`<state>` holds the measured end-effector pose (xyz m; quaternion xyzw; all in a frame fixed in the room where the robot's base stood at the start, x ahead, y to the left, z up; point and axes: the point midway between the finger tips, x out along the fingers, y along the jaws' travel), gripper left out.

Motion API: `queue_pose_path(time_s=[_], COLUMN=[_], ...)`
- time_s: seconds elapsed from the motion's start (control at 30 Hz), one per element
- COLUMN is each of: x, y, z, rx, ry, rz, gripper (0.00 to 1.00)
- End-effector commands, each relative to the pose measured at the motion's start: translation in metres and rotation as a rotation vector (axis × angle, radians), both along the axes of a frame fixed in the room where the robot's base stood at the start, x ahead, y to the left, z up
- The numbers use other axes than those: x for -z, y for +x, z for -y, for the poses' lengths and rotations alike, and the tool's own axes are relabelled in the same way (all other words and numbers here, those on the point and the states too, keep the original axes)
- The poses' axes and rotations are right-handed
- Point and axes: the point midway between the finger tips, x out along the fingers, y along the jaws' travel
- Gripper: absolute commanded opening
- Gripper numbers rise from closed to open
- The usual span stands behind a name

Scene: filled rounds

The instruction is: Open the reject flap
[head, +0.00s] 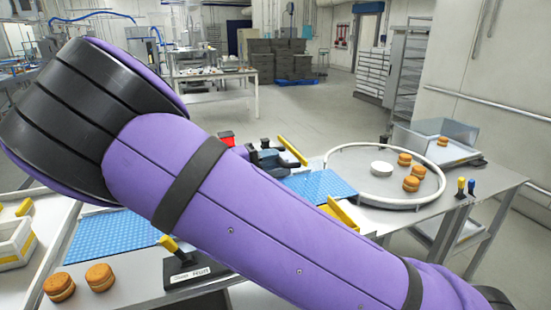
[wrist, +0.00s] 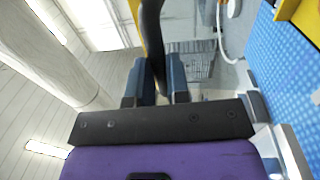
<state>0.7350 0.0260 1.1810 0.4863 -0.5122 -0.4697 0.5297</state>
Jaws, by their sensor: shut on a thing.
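My gripper (head: 268,158) is beyond my purple forearm, at the far edge of the blue belt (head: 318,185). In the wrist view its two blue-grey fingers (wrist: 157,85) are shut on a dark upright handle (wrist: 151,40). A yellow bar (head: 292,150), which looks like the reject flap, stands slanted just right of my gripper. A yellow strip (wrist: 135,18) also shows beside the handle in the wrist view. Whether the handle is fixed to the yellow bar is hard to see. My arm hides the middle of the belt.
A round rimmed table (head: 352,194) at the right carries several filled rounds and a white disc (head: 382,167). Two rounds (head: 99,277) lie front left near a yellow-handled lever (head: 168,243). A yellow guide (head: 340,214) is at the belt's near edge.

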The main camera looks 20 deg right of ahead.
Motion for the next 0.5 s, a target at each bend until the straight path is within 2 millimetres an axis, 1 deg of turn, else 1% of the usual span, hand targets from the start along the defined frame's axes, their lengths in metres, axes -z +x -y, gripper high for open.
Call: queue_pose_path(time_s=[0.33,0.37,0.4,0.47,0.5], x=[0.0002,0.0002,0.0002,0.0002,0.0002], y=[-0.0001,-0.0001,-0.0001,-0.0001,-0.0001], z=[-0.0004,-0.0004,-0.0004,-0.0004,-0.0004], rx=[0.0,0.0,0.0,0.0,0.0], ry=[-0.001,-0.001,-0.001,-0.001,0.0], rz=[0.0,0.0,0.0,0.0,0.0], gripper=[0.0,0.21,0.3,0.42,0.42])
